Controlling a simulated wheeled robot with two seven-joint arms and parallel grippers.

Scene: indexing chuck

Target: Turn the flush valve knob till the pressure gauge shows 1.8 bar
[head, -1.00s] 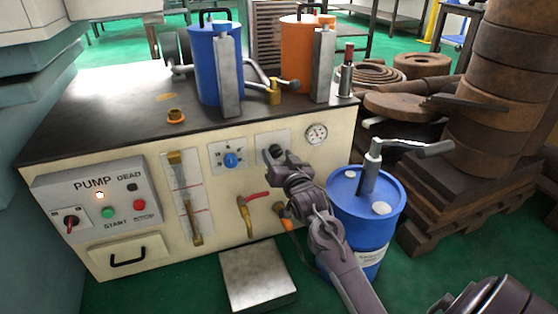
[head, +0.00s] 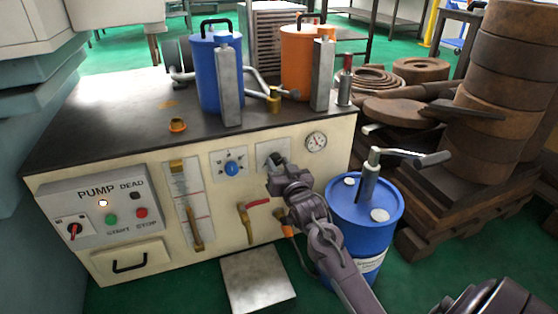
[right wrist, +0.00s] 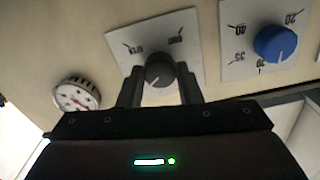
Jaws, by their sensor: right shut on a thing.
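The flush valve knob is a black knob (right wrist: 159,70) on a white plate on the cream cabinet front. In the right wrist view it sits between the two dark fingers of my right gripper (right wrist: 160,88), which is shut on it. In the head view my right gripper (head: 276,162) covers most of the knob. The pressure gauge (head: 316,141) is a round white dial to the right of the plate. It also shows in the right wrist view (right wrist: 76,94), with a red needle; its reading is too small to tell. My left gripper is not in view.
A blue knob (head: 232,168) on a scaled plate sits left of the flush knob. Below are a red-handled valve (head: 257,204) and a metal slab (head: 256,278). A blue drum (head: 364,225) with a crank stands close right of my arm. The pump panel (head: 100,211) is at left.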

